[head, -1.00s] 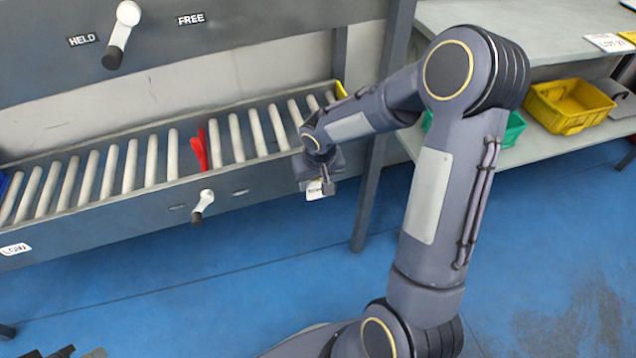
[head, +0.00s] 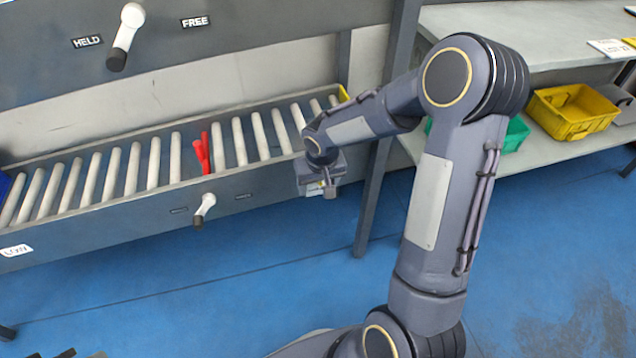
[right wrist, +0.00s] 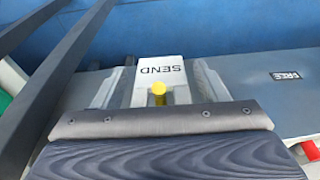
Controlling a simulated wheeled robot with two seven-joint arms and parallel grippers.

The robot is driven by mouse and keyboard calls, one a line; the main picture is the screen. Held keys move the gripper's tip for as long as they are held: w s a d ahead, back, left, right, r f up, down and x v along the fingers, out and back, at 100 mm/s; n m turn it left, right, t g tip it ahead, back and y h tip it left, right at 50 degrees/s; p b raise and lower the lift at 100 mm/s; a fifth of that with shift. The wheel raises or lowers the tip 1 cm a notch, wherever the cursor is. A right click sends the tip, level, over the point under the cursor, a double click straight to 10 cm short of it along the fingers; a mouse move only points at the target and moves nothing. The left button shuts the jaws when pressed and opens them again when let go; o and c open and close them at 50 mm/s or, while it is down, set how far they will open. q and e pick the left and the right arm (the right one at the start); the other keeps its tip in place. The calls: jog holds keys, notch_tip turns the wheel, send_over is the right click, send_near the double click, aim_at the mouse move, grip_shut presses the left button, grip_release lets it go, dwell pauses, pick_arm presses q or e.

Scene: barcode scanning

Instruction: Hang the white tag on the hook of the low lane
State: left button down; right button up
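The white tag (right wrist: 160,68), printed SEND, shows upside down in the right wrist view, between the two fingers of my right gripper (right wrist: 161,80), which look close against its side edges. A yellow peg (right wrist: 158,93) stands in front of the tag's near part; whether it passes through the tag I cannot tell. In the head view my right gripper (head: 322,190) points down at the right end of the low lane (head: 110,222), by its front face. Only a small pale bit of the tag shows there. A dark piece at the bottom left corner may be my left gripper; its fingers are unclear.
A white lever (head: 204,206) sticks out of the low lane's front. A red piece (head: 202,153) stands among the rollers. A table leg (head: 376,190) is just right of my gripper. Yellow (head: 570,126) and green (head: 516,134) bins sit on the right shelf. Blue floor lies open in front.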

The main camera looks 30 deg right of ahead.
jog(key=shift+o, duration=0.7)
jog(key=shift+r, duration=0.1)
jog(key=p+v, duration=0.2)
jog(key=v, duration=0.4)
jog(key=shift+r, duration=0.15)
jog(key=shift+p+v, duration=0.4)
jog(key=shift+v, duration=0.45)
jog(key=s+a+r+n+t+y, duration=0.1)
jog(key=s+a+r+t+y, duration=0.3)
jog(key=s, duration=0.7)
jog(key=s+a+r+g, duration=0.1)
jog(key=s+a+r, duration=0.2)
jog(key=s+r, duration=0.5)
notch_tip(320, 180, up, 25)
jog(key=s+p, duration=0.2)
jog(key=p, duration=2.5)
jog(key=shift+s, duration=0.35)
